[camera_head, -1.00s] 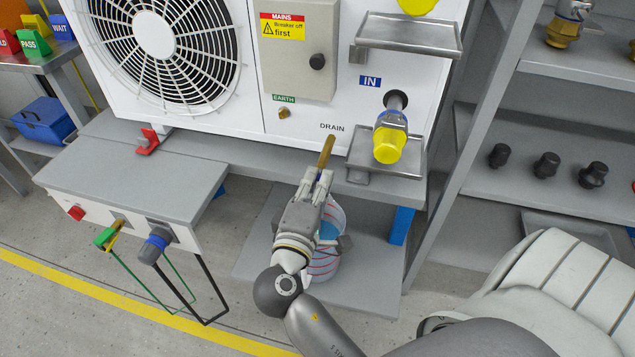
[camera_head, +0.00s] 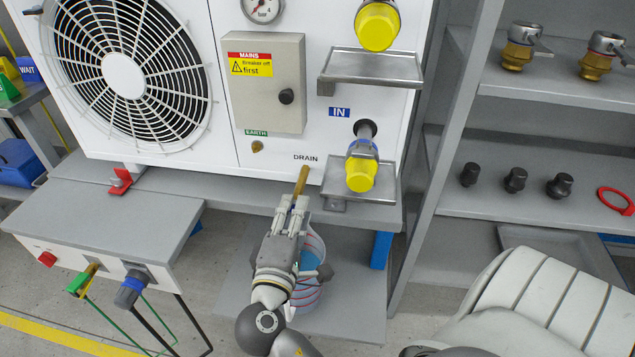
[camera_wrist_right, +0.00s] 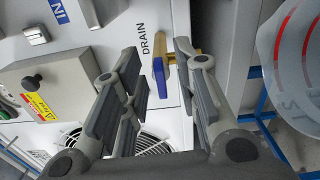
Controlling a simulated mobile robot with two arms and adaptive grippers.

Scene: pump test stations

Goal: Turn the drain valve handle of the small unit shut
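The small unit (camera_head: 225,150) is a white cabinet with a fan grille. Its brass drain valve (camera_head: 302,180) sticks out below the DRAIN label; the valve also shows in the right wrist view (camera_wrist_right: 182,60). My right gripper (camera_head: 291,206) is at the valve's outer end. In the right wrist view its fingers (camera_wrist_right: 160,85) are open and spread, with the handle between them and a visible gap on the right. Whether a finger touches the handle is unclear. My left gripper is not in view.
A clear striped bucket (camera_head: 312,262) stands on the lower shelf under the valve. A metal drip tray (camera_head: 385,185) and the yellow-capped IN port (camera_head: 361,174) are just right of the valve. A grey bench box (camera_head: 110,220) with valves stands at left.

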